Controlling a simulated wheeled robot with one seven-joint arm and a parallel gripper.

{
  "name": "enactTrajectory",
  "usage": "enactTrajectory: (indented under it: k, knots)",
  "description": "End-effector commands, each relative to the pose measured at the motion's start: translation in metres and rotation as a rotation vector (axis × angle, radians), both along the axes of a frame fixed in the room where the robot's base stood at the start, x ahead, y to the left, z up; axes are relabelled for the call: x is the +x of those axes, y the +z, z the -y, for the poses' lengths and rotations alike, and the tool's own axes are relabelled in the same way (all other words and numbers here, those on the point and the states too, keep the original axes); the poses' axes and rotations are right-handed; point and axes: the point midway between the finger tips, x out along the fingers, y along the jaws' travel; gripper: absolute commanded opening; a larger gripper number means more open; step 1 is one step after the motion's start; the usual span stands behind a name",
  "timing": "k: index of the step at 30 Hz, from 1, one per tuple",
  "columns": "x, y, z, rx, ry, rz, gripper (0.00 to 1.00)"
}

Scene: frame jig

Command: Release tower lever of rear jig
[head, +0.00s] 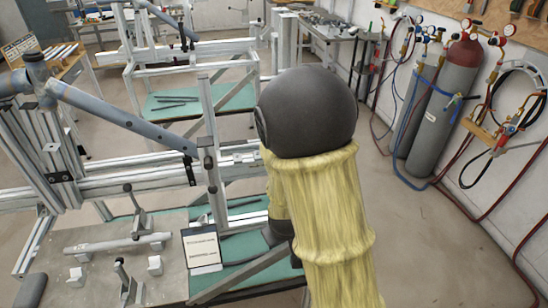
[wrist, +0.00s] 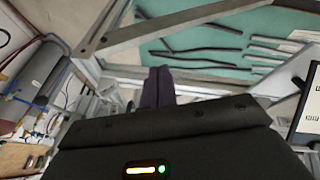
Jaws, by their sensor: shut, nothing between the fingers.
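A metal jig (head: 110,180) of aluminium profiles stands at the left of the head view and holds a blue-grey tube frame (head: 125,118). A dark lever-like part (head: 190,172) and a dark block (head: 208,155) sit near the tube's lower end by an upright post. I cannot tell for sure which is the tower lever. My gripper (wrist: 159,72) is shut and empty in the wrist view, its dark fingers together over a green panel. In the head view my arm hides most of it. No lever is seen at the fingertips.
A grey bench (head: 95,245) with small clamps stands at lower left, with a label card (head: 201,247) at its edge. Another jig (head: 195,65) stands behind. Gas cylinders (head: 445,105) and hoses line the right wall. The floor (head: 430,240) right of my arm is clear.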

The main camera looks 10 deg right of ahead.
Motion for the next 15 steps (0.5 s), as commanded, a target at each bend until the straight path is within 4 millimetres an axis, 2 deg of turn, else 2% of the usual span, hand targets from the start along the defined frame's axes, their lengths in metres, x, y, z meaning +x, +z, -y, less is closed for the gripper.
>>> enactTrajectory:
  k: [1, 3, 7, 11, 15]
  knots:
    - [0.006, -0.015, 0.001, -0.062, 0.039, 0.013, 0.0]
    - [0.016, -0.028, 0.006, -0.157, 0.092, 0.048, 0.0]
    - [0.033, -0.046, 0.017, -0.37, 0.207, 0.11, 0.0]
    - [0.049, -0.051, 0.029, -0.623, 0.334, 0.175, 0.0]
    - [0.065, -0.042, 0.037, -0.919, 0.478, 0.244, 0.0]
